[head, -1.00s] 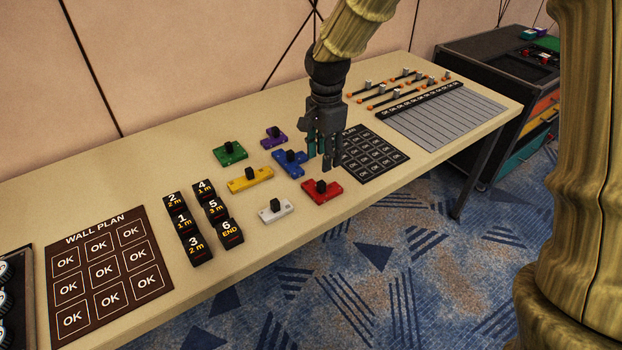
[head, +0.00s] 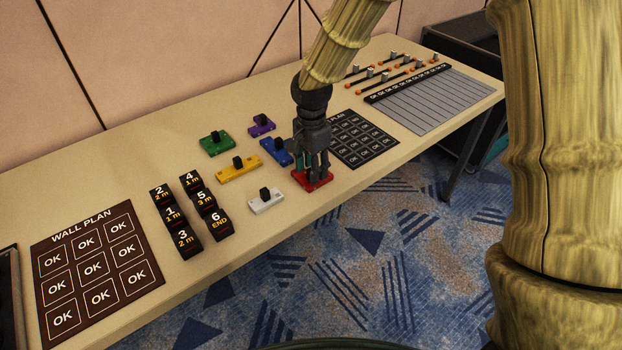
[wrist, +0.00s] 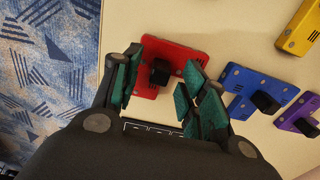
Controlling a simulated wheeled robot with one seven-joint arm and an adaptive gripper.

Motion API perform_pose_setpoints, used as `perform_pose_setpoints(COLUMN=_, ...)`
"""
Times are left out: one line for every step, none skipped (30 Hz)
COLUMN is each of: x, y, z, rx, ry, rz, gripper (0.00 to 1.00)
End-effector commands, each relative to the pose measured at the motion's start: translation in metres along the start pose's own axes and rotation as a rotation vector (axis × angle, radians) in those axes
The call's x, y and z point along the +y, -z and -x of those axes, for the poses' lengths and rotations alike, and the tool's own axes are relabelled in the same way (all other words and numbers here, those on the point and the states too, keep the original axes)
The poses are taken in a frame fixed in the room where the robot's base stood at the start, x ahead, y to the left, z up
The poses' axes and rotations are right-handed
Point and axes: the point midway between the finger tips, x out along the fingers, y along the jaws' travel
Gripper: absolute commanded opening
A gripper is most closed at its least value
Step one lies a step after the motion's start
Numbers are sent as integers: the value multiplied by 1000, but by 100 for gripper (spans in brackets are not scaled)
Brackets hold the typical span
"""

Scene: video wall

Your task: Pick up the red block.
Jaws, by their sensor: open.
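The red block (head: 308,181) lies flat on the table near its front edge. In the wrist view the red block (wrist: 178,58) shows a black knob on top. My gripper (head: 314,172) points down right over it and hides part of it in the head view. In the wrist view my gripper (wrist: 160,88) is open, one finger on each side of the knob. I cannot tell how high the fingertips are above the block.
A blue block (head: 278,151) lies close behind the red one. A white block (head: 267,203), a yellow block (head: 239,172), a green block (head: 215,146) and a purple block (head: 260,128) lie nearby. Black numbered blocks (head: 203,206) stand left. A dark plan sheet (head: 361,140) lies right.

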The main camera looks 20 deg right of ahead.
Motion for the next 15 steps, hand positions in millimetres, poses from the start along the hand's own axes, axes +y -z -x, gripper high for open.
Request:
perform_pose_setpoints(x=0, y=0, z=-6, rx=-1, ry=-2, rz=-1, gripper=43)
perform_pose_setpoints(x=0, y=0, z=-8, rx=-1, ry=-1, rz=-1, gripper=43)
perform_pose_setpoints(x=0, y=0, z=-10, rx=0, ry=0, rz=0, gripper=43)
perform_pose_setpoints(x=0, y=0, z=-11, rx=0, ry=1, rz=0, gripper=43)
perform_pose_setpoints(x=0, y=0, z=-12, rx=0, ry=1, rz=0, gripper=43)
perform_pose_setpoints(x=0, y=0, z=-12, rx=0, ry=1, rz=-1, gripper=43)
perform_pose_setpoints(x=0, y=0, z=-13, rx=0, ry=1, rz=-1, gripper=43)
perform_pose_setpoints(x=0, y=0, z=-13, rx=0, ry=2, rz=-1, gripper=43)
perform_pose_setpoints(x=0, y=0, z=-13, rx=0, ry=2, rz=-1, gripper=43)
perform_pose_setpoints(x=0, y=0, z=-13, rx=0, ry=2, rz=-1, gripper=43)
perform_pose_setpoints(x=0, y=0, z=-13, rx=0, ry=1, rz=-1, gripper=43)
perform_pose_setpoints(x=0, y=0, z=-13, rx=0, ry=1, rz=-1, gripper=43)
perform_pose_setpoints(x=0, y=0, z=-13, rx=0, ry=1, rz=-1, gripper=39)
perform_pose_setpoints(x=0, y=0, z=-13, rx=0, ry=1, rz=-1, gripper=34)
perform_pose_setpoints(x=0, y=0, z=-12, rx=0, ry=1, rz=-1, gripper=26)
